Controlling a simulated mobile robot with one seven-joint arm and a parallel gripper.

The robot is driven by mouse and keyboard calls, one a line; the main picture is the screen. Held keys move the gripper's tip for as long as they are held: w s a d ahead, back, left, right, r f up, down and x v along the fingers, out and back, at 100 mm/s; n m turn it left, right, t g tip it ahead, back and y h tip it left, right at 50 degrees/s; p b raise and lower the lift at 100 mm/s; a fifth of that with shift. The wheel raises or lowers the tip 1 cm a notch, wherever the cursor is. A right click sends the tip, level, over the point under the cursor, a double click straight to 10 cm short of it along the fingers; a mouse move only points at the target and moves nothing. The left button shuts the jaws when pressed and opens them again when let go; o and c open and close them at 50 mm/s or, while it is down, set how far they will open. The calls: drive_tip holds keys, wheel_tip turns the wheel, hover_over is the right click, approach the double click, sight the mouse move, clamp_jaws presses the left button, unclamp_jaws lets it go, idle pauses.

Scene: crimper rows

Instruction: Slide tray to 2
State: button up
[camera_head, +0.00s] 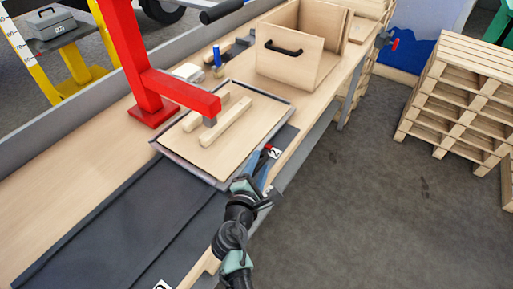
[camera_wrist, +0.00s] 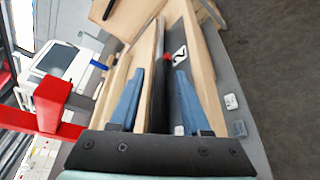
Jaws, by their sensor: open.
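The tray (camera_head: 171,158) is a flat, grey-rimmed tray with a pale wooden board and two wooden bars on it, lying on the bench beneath the red press arm. A white label "2" (camera_head: 274,153) is on the dark strip along the tray's right side; it also shows in the wrist view (camera_wrist: 180,56). My gripper (camera_head: 262,165) is at the tray's near right edge. In the wrist view its blue fingers (camera_wrist: 158,82) are apart, with the tray's edge seen running between them. I cannot tell whether they touch it.
The red press (camera_head: 133,60) stands over the tray's left side. A wooden box with a black handle (camera_head: 283,60) stands beyond it. A dark track (camera_head: 120,225) runs clear on the near side. Pallets (camera_head: 455,100) stand on the floor to the right.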

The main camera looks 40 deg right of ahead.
drive_tip(key=v, duration=1.3)
drive_tip(key=shift+w+d+r, duration=0.1)
